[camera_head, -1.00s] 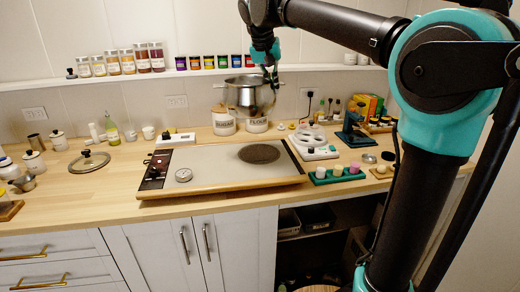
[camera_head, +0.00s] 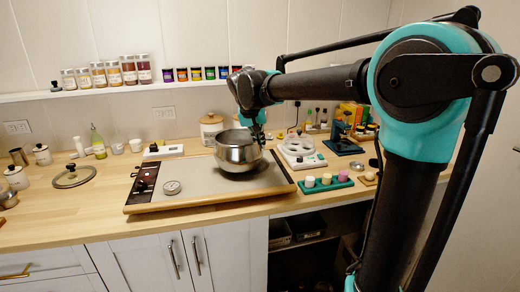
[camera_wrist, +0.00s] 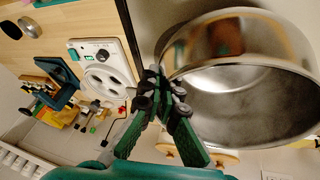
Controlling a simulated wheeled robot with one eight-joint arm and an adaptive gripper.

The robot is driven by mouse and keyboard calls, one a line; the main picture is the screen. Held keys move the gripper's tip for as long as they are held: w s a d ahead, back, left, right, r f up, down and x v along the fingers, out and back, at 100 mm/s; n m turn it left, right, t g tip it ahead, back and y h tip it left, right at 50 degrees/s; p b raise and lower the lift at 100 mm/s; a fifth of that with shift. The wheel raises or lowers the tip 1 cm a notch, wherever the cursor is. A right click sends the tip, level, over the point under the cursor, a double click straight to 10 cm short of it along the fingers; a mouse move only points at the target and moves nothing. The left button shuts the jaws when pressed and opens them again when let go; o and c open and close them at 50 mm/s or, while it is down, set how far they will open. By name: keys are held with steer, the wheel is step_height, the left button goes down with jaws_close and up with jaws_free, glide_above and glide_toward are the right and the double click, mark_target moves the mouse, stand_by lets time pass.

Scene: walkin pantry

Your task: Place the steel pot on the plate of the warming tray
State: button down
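The steel pot (camera_head: 236,156) is upright over the right half of the warming tray (camera_head: 200,196), where the dark round plate lies. The pot hides most of the plate, and I cannot tell whether its base touches it. My gripper (camera_head: 257,132) is at the pot's right rim. In the wrist view my gripper (camera_wrist: 168,92) is shut at the near edge of the pot (camera_wrist: 235,75), whose inside looks empty. The exact grip point is partly hidden by the fingers.
A dial gauge (camera_head: 171,187) sits on the tray's left part. A white appliance with round openings (camera_head: 301,150) and a green holder with small cups (camera_head: 325,185) stand close on the right. A canister (camera_head: 211,130) stands behind. A lid (camera_head: 74,176) lies far left.

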steer(key=shift+f, duration=1.25)
steer(key=c, duration=1.7)
jaws_free()
steer(key=shift+f, duration=0.1)
steer(key=v, duration=1.2)
